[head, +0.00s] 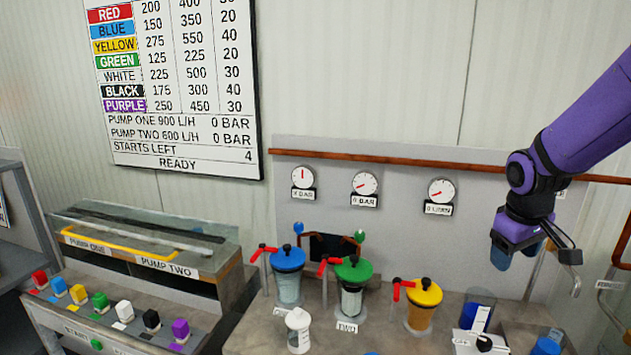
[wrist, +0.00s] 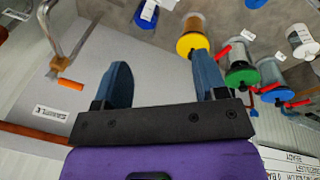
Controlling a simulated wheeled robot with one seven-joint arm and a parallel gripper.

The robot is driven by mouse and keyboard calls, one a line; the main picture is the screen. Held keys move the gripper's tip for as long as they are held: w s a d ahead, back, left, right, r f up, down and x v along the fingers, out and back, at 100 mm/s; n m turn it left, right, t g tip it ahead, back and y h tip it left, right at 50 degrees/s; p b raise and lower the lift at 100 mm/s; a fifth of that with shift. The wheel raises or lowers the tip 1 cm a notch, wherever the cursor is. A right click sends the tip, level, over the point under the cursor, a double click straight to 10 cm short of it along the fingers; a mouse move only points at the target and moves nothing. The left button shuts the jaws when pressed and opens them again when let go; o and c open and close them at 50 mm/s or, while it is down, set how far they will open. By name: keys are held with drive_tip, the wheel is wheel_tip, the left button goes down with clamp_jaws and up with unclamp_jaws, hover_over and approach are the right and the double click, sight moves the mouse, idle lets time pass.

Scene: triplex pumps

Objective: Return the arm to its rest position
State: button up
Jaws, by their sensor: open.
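My purple arm (head: 590,125) reaches in from the upper right in the head view. My gripper (head: 535,262) hangs above the right side of the bench, in front of the back panel. In the wrist view my gripper (wrist: 165,85) shows two blue fingers spread wide apart with nothing between them. The yellow-lidded canister (head: 424,292) stands to the left of and below my gripper, apart from it. The yellow lid also shows in the wrist view (wrist: 192,44), near the right finger but beyond it.
Green-lidded (head: 353,272) and blue-lidded (head: 288,260) canisters with red handles stand further left. A white-lidded jar (head: 299,322) and a blue cup (head: 478,312) are on the bench. A copper pipe (head: 400,158) and gauges (head: 365,184) line the panel. A coloured-button console (head: 110,315) is at left.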

drive_tip(key=s+a+r+m+t, duration=0.1)
drive_tip(key=s+a+r, duration=0.3)
drive_tip(key=s, duration=0.6)
drive_tip(key=s+a+r+m+t+y, duration=0.1)
drive_tip(key=s+a+r+m+t, duration=0.1)
drive_tip(key=s+r, duration=0.7)
drive_tip(key=shift+s+a+r+y, duration=0.3)
drive_tip(key=shift+s+a, duration=0.3)
drive_tip(key=shift+a, duration=0.25)
